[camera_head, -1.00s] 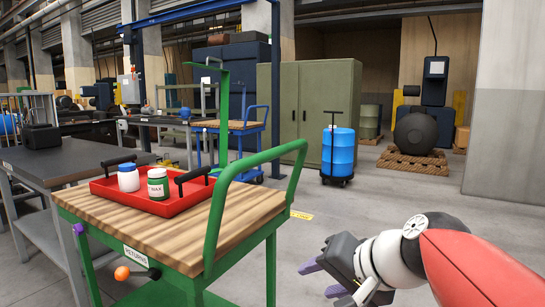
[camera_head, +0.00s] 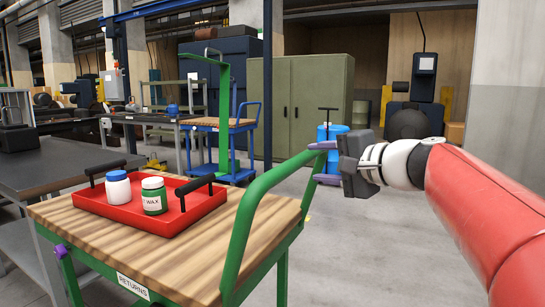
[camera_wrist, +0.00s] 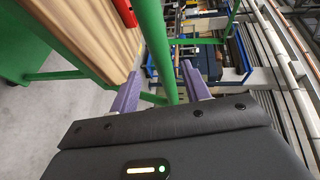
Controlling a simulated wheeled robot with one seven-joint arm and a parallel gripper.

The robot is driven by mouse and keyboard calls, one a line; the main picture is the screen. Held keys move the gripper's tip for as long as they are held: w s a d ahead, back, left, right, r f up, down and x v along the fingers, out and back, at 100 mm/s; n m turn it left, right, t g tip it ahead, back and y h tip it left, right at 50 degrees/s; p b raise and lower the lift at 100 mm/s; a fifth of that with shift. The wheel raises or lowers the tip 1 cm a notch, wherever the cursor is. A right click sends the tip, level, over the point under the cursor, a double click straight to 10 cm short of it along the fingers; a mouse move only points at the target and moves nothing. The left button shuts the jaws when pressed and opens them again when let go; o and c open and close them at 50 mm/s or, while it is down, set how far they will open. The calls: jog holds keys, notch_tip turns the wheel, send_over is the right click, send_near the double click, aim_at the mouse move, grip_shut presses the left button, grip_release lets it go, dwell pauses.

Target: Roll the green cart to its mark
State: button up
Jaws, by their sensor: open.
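The green cart (camera_head: 165,232) stands close in front of me, with a wooden top, a "RETURNS" label (camera_head: 132,286) and a tall green push handle (camera_head: 262,205) on its right. My gripper (camera_head: 322,162) is at the handle's upper end with its purple fingers spread. In the wrist view the green bar (camera_wrist: 157,45) runs between the two open fingers (camera_wrist: 161,80); I cannot tell whether they touch it. A red tray (camera_head: 180,208) on the cart holds a blue-lidded white jar (camera_head: 118,187) and a green wax jar (camera_head: 154,196). I cannot make out the cart's mark.
A dark workbench (camera_head: 60,165) stands at the left. Behind are a blue cart (camera_head: 230,130), an olive cabinet (camera_head: 293,105) and a blue drum (camera_head: 333,135) on a dolly. Open grey floor lies beyond the cart's handle and at the right.

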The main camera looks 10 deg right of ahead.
jog(key=x, duration=0.8)
jog(key=shift+w+r+p, duration=0.1)
jog(key=shift+p, duration=0.3)
grip_shut()
